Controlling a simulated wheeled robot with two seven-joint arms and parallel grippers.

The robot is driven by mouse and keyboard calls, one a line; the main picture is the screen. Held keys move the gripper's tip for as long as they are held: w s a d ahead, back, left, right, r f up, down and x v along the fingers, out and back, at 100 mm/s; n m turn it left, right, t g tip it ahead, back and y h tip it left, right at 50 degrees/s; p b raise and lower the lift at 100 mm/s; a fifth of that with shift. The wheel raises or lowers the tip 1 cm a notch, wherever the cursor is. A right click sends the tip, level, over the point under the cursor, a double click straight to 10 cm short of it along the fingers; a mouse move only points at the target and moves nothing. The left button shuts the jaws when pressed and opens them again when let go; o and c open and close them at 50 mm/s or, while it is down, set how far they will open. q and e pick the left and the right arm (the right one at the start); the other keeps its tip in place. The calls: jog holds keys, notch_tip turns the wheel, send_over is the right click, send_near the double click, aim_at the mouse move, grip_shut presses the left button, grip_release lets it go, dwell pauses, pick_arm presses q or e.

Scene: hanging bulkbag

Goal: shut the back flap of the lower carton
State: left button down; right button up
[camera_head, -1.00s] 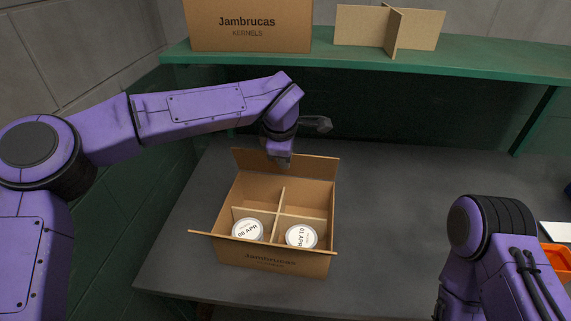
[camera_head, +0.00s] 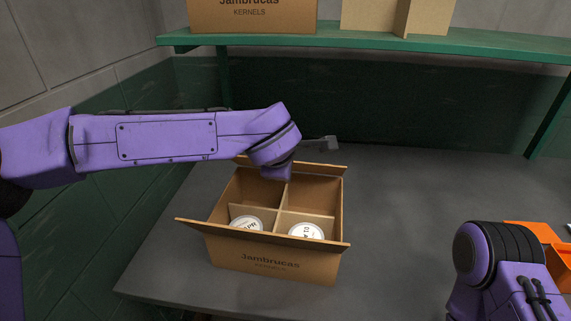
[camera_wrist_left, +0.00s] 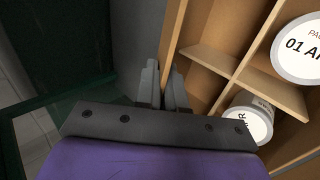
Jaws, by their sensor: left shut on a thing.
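The lower carton (camera_head: 275,262) stands open on the grey bench, marked Jambrucas, with its front flap folded outward. It also shows in the wrist view (camera_wrist_left: 225,28). Its back flap (camera_head: 325,169) shows as a thin strip along the far rim, partly hidden behind my left wrist. My left gripper (camera_wrist_left: 166,88) is at this far edge, with its fingers on either side of the cardboard and shut on the back flap. In the head view its fingertips are hidden. My right gripper is out of view; only part of that arm shows at the lower right.
Dividers split the carton; two white-lidded tubs (camera_head: 246,223) (camera_head: 305,231) sit in the front cells. An orange bin (camera_head: 545,240) is at right.

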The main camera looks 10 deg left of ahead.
pick_arm(q)
jog(key=c, duration=1.3)
grip_release()
jog(key=v, duration=1)
jog(key=shift+s+r, duration=0.1)
jog(key=shift+r, duration=0.1)
